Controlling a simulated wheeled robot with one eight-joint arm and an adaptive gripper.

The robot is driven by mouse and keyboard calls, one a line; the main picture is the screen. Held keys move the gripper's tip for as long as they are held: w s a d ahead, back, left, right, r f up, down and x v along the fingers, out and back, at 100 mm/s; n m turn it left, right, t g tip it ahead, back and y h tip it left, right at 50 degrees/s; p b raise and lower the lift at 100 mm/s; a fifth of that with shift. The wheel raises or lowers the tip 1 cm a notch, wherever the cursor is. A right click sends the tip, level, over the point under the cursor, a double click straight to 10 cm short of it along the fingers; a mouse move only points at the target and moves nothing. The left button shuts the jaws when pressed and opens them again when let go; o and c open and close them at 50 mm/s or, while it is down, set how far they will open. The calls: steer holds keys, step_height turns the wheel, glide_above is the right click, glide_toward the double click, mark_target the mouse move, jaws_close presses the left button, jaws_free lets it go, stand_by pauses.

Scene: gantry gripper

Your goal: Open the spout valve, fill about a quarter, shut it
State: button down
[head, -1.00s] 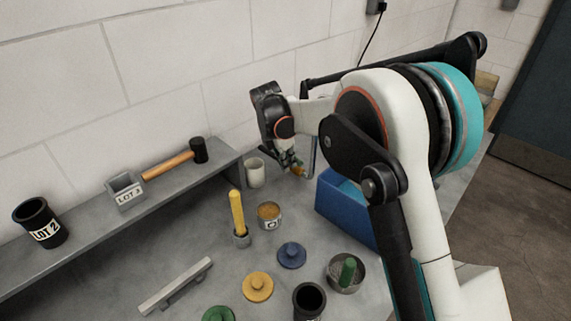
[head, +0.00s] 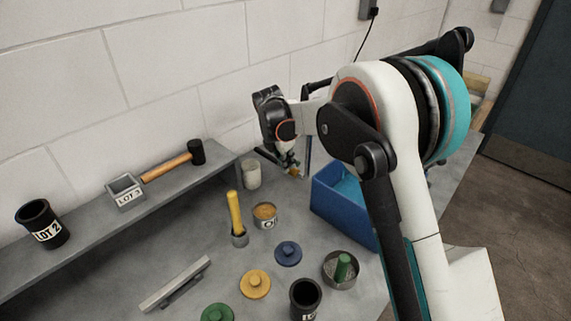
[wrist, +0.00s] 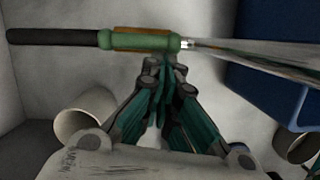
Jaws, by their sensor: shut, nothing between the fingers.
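The spout valve shows in the wrist view as a green body (wrist: 140,40) with an orange-brown band and a long black handle (wrist: 50,37) pointing left. A bright metal spout pipe (wrist: 245,53) runs off to the right. My gripper (wrist: 162,78) is shut and empty, its fingertips right by the green body; I cannot tell whether they touch it. In the head view my gripper (head: 290,163) is at the valve near the back wall, and the arm hides part of it. A pale cup (head: 251,174) stands just left of it and shows in the wrist view (wrist: 85,118).
A blue bin (head: 335,208) stands right of the valve. In front are a tin of orange contents (head: 265,214), a yellow-handled tool (head: 235,210), coloured lids and a bowl (head: 340,275). A shelf (head: 90,225) with a mallet (head: 172,166) runs along the left wall.

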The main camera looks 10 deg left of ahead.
steer(key=shift+w+d+r, duration=0.1)
steer(key=shift+w, duration=0.15)
steer(key=shift+w+a, duration=0.2)
steer(key=shift+a, duration=0.25)
